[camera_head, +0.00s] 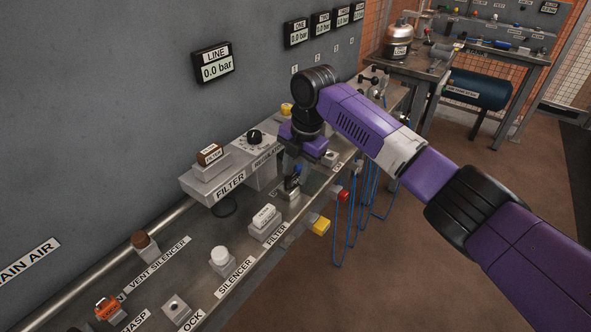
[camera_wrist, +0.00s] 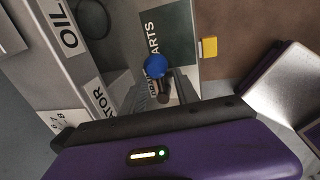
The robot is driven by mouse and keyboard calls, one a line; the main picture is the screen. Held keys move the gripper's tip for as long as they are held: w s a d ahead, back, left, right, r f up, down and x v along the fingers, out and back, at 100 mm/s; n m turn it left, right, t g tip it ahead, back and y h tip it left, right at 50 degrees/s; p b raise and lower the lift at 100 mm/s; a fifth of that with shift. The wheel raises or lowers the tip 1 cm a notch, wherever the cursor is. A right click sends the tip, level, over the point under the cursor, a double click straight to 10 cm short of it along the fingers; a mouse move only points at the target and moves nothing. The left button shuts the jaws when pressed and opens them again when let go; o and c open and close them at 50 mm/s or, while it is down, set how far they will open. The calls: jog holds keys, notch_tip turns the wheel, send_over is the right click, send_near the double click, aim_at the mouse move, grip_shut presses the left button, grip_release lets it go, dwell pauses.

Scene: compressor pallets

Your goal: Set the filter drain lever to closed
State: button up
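A small lever with a blue ball knob (camera_head: 297,168) and a dark stem stands on the bench ledge, right of the FILTER block. In the wrist view the blue knob (camera_wrist: 155,66) and its stem show in front of my gripper, beside a partly covered label that seems to read DRAIN. My gripper (camera_head: 292,181) points down over the lever. In the wrist view the fingers (camera_wrist: 160,88) stand apart, one on each side of the stem. They look open; I cannot tell whether either touches it. The lever's base is partly hidden.
The filter housing (camera_head: 213,184) and regulator dial (camera_head: 254,137) stand close on the left. A white FILTER-labelled block (camera_head: 264,217), a white silencer knob (camera_head: 220,256) and a yellow tag (camera_head: 320,226) are nearby. The LINE gauge (camera_head: 213,65) reads 0.0 bar. Blue hoses hang below the edge.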

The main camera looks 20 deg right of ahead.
jog(key=shift+c, duration=0.3)
grip_shut()
jog(key=shift+d, duration=0.1)
